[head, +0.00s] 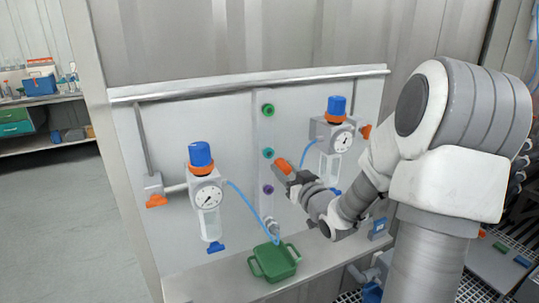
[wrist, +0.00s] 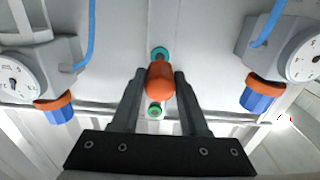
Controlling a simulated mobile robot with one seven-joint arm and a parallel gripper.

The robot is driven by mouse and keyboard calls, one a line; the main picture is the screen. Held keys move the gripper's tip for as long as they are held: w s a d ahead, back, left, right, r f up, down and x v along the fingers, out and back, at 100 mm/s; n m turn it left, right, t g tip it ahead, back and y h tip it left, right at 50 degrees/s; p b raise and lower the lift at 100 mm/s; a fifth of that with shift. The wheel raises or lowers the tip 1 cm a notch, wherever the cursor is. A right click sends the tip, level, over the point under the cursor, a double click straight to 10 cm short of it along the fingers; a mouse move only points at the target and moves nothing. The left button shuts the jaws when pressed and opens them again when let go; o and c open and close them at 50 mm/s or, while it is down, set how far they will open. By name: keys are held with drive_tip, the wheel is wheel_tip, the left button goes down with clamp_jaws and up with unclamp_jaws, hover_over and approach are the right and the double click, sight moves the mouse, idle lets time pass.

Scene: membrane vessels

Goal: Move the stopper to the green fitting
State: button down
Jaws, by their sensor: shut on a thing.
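The orange stopper (head: 284,166) is held in my gripper (head: 290,174), in front of the panel and just right of the column of fittings. In the wrist view the stopper (wrist: 160,84) sits between the two fingers of my gripper (wrist: 160,76). The green fitting (head: 267,109) is the top one on the panel's middle strip, above and left of my gripper in the head view. The green fitting also shows in the wrist view (wrist: 155,112), partly behind the stopper's lower end. A teal fitting (wrist: 160,54) shows behind the stopper's other end.
A purple fitting (head: 267,189) is below the teal one. Gauge units with blue caps stand left (head: 204,190) and right (head: 334,137), with blue hoses. A rail (head: 240,84) runs along the panel's top.

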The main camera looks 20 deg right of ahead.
drive_tip(key=shift+r, duration=0.15)
drive_tip(key=p, duration=0.8)
approach(269, 111)
drive_tip(key=shift+s+d, duration=0.1)
drive_tip(key=shift+s, duration=0.1)
drive_tip(key=shift+w, duration=0.15)
drive_tip(key=shift+w, duration=2.75)
drive_tip(key=shift+b, duration=0.45)
drive_tip(key=shift+w, duration=0.55)
drive_tip(key=shift+c, duration=1.7)
unclamp_jaws()
